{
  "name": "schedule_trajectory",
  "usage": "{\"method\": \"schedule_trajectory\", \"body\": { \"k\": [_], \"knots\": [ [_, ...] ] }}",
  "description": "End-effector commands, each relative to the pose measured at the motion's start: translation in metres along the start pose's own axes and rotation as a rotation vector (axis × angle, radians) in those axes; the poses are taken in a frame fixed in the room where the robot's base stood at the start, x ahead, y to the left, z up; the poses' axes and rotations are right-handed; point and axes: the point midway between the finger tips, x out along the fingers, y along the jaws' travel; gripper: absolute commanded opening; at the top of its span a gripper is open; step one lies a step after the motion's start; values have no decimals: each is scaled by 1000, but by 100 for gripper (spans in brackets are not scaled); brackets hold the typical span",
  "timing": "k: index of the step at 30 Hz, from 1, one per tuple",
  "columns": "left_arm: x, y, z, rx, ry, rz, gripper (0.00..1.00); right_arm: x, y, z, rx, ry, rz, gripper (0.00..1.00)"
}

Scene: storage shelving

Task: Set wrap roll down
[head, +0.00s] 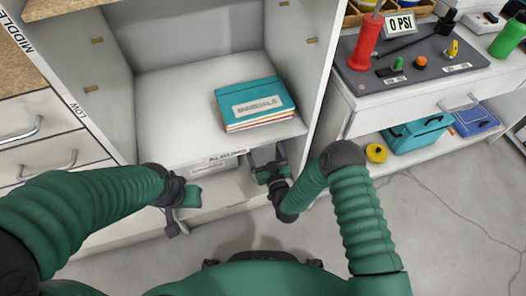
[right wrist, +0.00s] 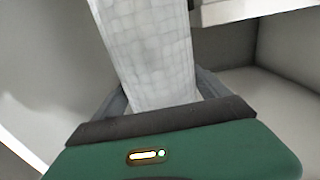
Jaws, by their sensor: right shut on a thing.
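The wrap roll (right wrist: 150,45) is a pale, bubble-textured cylinder in the right wrist view. My right gripper (right wrist: 163,92) is shut on it, with a dark finger on either side, and the roll extends away past the top of the view. In the head view my right gripper (head: 268,162) is at the low opening under the shelf board, near its right end. The roll is hard to make out there. My left gripper (head: 185,205) hangs in front of the cabinet's lower left part, apart from the roll; its jaws are not clear.
A stack of teal binders (head: 253,100) lies on the cabinet shelf (head: 170,120). A labelled box (head: 210,165) sits beneath it, left of my right gripper. At right, a workbench (head: 360,110) holds tools, with a teal toolbox (head: 415,137) and yellow tape (head: 376,153) below.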

Motion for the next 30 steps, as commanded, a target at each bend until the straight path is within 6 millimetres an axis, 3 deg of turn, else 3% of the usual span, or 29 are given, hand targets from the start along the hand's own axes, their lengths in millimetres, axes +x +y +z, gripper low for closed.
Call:
{"method": "schedule_trajectory", "body": {
  "k": [5,6,9,16,19,30],
  "knots": [
    [-1,0,-1,0,2,0,36,-1,0,2,0,-4,0,16],
    [-1,0,-1,0,2,0,36,-1,0,1,0,-4,0,89],
    [-1,0,-1,0,1,0,36,-1,0,1,0,-4,-1,100],
    [-3,0,-1,0,1,0,36,-1,0,-2,0,-3,0,100],
    [-9,0,-2,0,1,0,36,-10,0,-2,-1,-6,-1,100],
    [-44,0,-11,0,1,0,36,-99,-1,-4,0,-9,-2,100]
  ]
}}
